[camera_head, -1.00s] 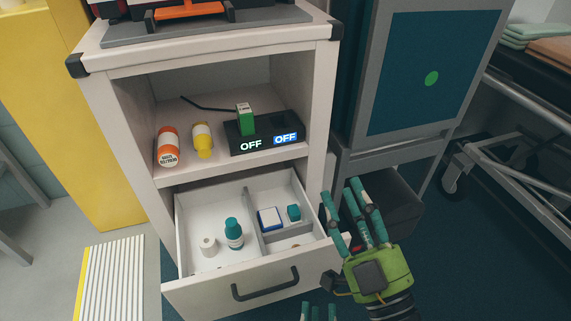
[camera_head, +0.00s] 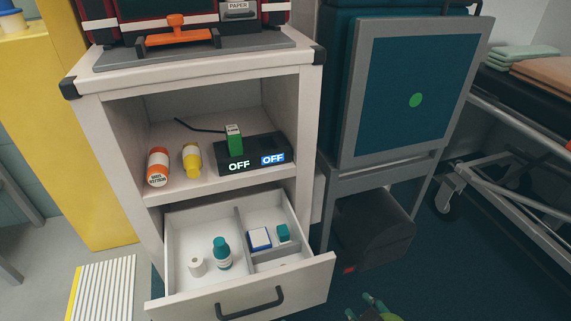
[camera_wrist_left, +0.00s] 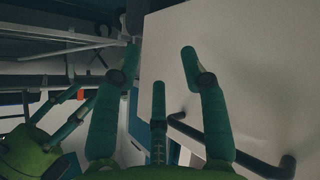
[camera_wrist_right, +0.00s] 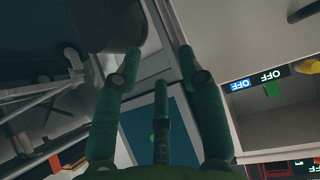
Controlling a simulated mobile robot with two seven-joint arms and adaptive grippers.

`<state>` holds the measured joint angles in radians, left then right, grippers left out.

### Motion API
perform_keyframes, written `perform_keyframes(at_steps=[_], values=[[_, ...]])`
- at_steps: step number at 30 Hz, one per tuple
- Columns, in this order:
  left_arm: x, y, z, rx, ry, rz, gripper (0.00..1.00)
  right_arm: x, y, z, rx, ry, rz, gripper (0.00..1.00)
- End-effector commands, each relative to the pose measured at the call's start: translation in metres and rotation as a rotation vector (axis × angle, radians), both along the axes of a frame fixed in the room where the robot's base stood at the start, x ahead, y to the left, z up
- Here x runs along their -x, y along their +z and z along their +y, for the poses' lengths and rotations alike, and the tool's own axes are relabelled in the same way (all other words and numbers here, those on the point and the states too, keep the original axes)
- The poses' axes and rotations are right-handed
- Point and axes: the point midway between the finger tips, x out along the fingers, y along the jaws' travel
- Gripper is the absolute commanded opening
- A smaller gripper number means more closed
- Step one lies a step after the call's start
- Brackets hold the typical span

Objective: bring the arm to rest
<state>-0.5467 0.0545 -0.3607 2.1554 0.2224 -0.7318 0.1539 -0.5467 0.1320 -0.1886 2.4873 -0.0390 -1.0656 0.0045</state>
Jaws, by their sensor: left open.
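My right gripper (camera_head: 372,303) shows only in part at the bottom edge of the head view, right of the open drawer (camera_head: 250,297). In the right wrist view its fingers (camera_wrist_right: 155,58) are spread, with nothing between them. My left gripper is out of the head view. In the left wrist view its fingers (camera_wrist_left: 157,65) are spread and empty, in front of a pale panel (camera_wrist_left: 245,75) with a dark bar handle. Part of my right gripper (camera_wrist_left: 45,150) shows at the left of that view.
The drawer holds a teal-capped bottle (camera_head: 221,254), a white roll (camera_head: 197,266), a blue-and-white box (camera_head: 259,238) and a teal item (camera_head: 283,233). The shelf above holds an orange bottle (camera_head: 158,167), a yellow bottle (camera_head: 192,160) and a green box (camera_head: 233,139). A trolley (camera_head: 500,165) stands right.

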Motion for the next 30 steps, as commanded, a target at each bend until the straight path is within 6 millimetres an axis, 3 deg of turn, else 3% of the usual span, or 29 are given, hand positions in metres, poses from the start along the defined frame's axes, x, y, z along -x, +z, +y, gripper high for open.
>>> perform_keyframes(at_steps=[1, 6, 19, 30], values=[[0.004, -0.003, 0.021, -0.083, -0.016, 0.036, 0.43, 0.010, -0.012, -0.005, 0.013, -0.010, 0.068, 0.40], [0.024, -0.010, 0.076, -0.298, -0.049, 0.163, 0.43, 0.040, -0.039, -0.018, 0.045, -0.034, 0.251, 0.40], [0.074, 0.003, 0.172, -0.600, -0.046, 0.415, 0.43, 0.098, -0.070, -0.038, 0.092, -0.068, 0.545, 0.40], [0.065, -0.014, 0.169, -0.602, -0.065, 0.459, 0.43, 0.087, -0.086, -0.035, 0.096, -0.062, 0.586, 0.40]])
